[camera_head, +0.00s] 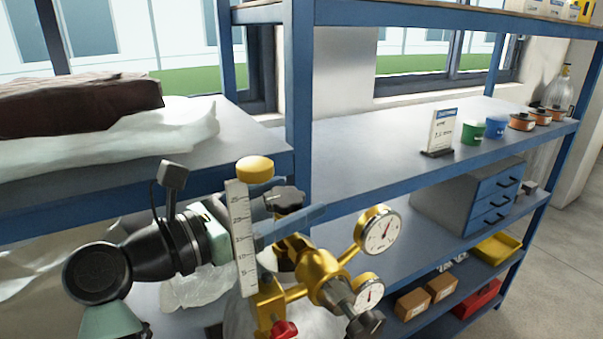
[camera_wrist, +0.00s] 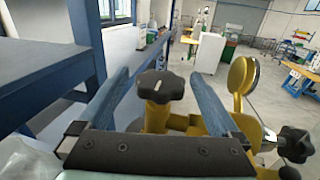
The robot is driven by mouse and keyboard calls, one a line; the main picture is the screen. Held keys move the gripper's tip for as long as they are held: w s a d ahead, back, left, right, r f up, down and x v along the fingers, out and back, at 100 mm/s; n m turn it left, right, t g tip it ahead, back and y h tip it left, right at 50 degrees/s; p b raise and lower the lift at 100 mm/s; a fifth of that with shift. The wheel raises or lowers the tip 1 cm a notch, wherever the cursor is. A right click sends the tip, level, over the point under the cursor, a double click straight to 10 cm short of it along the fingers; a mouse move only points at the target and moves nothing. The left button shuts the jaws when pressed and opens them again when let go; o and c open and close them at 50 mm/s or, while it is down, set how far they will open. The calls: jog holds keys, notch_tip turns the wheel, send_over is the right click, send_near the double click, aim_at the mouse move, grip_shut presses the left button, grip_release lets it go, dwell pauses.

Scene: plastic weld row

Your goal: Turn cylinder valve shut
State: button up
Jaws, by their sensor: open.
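The cylinder valve's black lobed handwheel (camera_head: 285,198) sits on top of the brass valve body in the head view. In the wrist view the handwheel (camera_wrist: 160,86), with a pale mark on its top, lies between the two blue fingers of my gripper (camera_wrist: 160,77). The fingers are open, one on each side, with visible gaps to the wheel. The brass regulator (camera_head: 325,278) carries two round gauges, the upper gauge (camera_head: 379,234) and the lower gauge (camera_head: 368,291). A white scaled flow tube with a yellow cap (camera_head: 255,169) partly hides my gripper in the head view.
A blue shelf rack stands close behind, its post (camera_head: 299,100) near the valve. Its shelves hold small jars, a drawer cabinet (camera_head: 468,195) and boxes. A red knob (camera_head: 284,330) is low in front. Open floor (camera_wrist: 235,100) lies beyond in the wrist view.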

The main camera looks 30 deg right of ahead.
jog(key=shift+p+x, duration=0.45)
jog(key=shift+x, duration=0.9)
jog(key=shift+f, duration=0.1)
jog(key=c, duration=1.4)
jog(key=shift+o, duration=0.2)
jog(key=shift+f+g+b, duration=0.1)
jog(key=shift+g+b, duration=0.2)
jog(key=shift+b, duration=0.5)
